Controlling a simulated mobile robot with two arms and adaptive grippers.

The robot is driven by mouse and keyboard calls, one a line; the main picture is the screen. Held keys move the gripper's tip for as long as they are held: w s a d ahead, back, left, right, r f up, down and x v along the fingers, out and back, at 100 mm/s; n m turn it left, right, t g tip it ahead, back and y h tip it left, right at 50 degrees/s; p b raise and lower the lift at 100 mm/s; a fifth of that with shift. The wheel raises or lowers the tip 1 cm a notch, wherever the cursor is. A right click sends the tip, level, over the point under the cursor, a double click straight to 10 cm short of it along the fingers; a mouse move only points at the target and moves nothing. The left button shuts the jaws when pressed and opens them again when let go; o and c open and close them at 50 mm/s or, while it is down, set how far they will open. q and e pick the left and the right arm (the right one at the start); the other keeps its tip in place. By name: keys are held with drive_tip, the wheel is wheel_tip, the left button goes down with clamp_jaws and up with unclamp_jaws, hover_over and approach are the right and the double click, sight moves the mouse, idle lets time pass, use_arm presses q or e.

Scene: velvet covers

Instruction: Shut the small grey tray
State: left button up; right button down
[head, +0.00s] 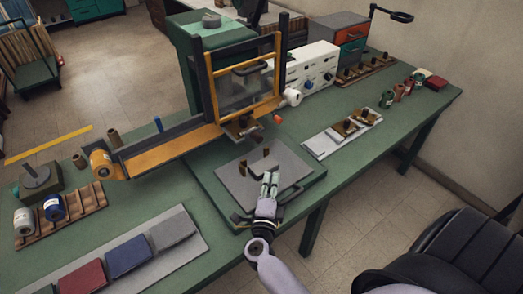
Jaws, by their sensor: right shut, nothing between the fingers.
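The small grey tray (235,180) is a flat grey plate at the front edge of the green bench, in front of the framed machine (240,85). Small brown upright pieces stand on it, and a dark bar handle (291,199) shows at its near right side. My right gripper (270,178) is over the near part of the tray, pointing away from me. Its fingers are shut and empty. I cannot tell whether it touches the tray. My left gripper is not in view.
An orange-faced rail (170,148) runs left from the machine. Left are spools on a wooden rack (85,215) and a grey board with folded cloths (128,258). Right is a light plate with brass parts (318,145). A dark chair (465,255) stands at lower right.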

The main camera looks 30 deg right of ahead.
drive_tip(key=b+x, duration=0.1)
drive_tip(key=x, duration=0.3)
drive_tip(key=w+a+b+x, duration=0.1)
drive_tip(key=x, duration=0.2)
drive_tip(key=w+a+b+x, duration=0.1)
drive_tip(key=x, duration=0.3)
drive_tip(key=shift+w+d, duration=0.1)
drive_tip(key=shift+w, duration=0.25)
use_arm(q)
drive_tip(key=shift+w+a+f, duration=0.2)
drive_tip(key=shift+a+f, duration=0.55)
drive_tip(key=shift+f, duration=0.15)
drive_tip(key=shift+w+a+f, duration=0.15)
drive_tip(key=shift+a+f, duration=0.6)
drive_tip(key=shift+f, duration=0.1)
use_arm(e)
drive_tip(key=shift+r, duration=0.15)
